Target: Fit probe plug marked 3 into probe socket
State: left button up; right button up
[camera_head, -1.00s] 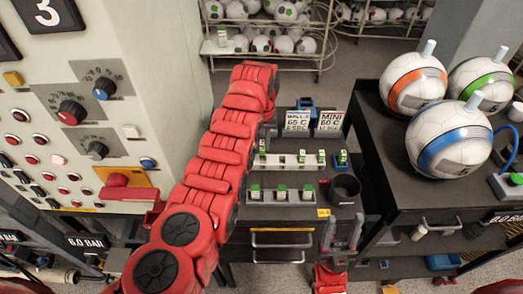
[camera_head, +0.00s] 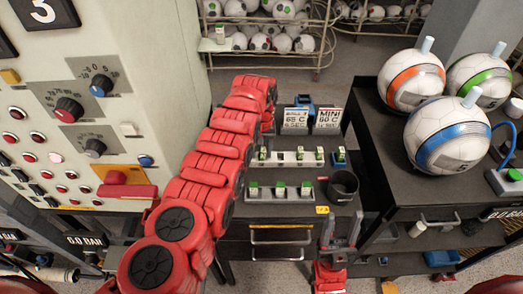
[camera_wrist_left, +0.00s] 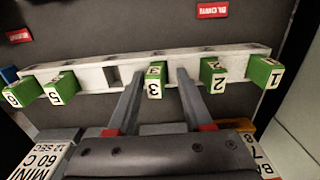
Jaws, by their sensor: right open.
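In the left wrist view, plug 3 (camera_wrist_left: 155,79) is a green block with a pale numbered face, standing in a pale rack (camera_wrist_left: 85,71). My left gripper (camera_wrist_left: 155,84) is open with one finger on each side of plug 3; gaps show on both sides. In the head view the left gripper is hidden by its own red arm; the rear rack (camera_head: 286,158) shows partly. My right gripper (camera_head: 341,232) is open and empty in front of the bench, low in the head view. I cannot tell which fixture is the probe socket.
Plugs 2 (camera_wrist_left: 212,76) and 1 (camera_wrist_left: 264,73) stand on one side of plug 3, 5 (camera_wrist_left: 61,87) and 6 (camera_wrist_left: 22,93) on the other, past an empty slot. A front rack (camera_head: 262,197), black cup (camera_head: 342,186) and balls (camera_head: 447,140) are nearby.

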aim_at(261, 150)
pick_arm(q)
jog(key=shift+r, duration=0.45)
notch_tip(261, 150, up, 12)
jog(key=b, duration=0.2)
jog(key=shift+f, duration=0.25)
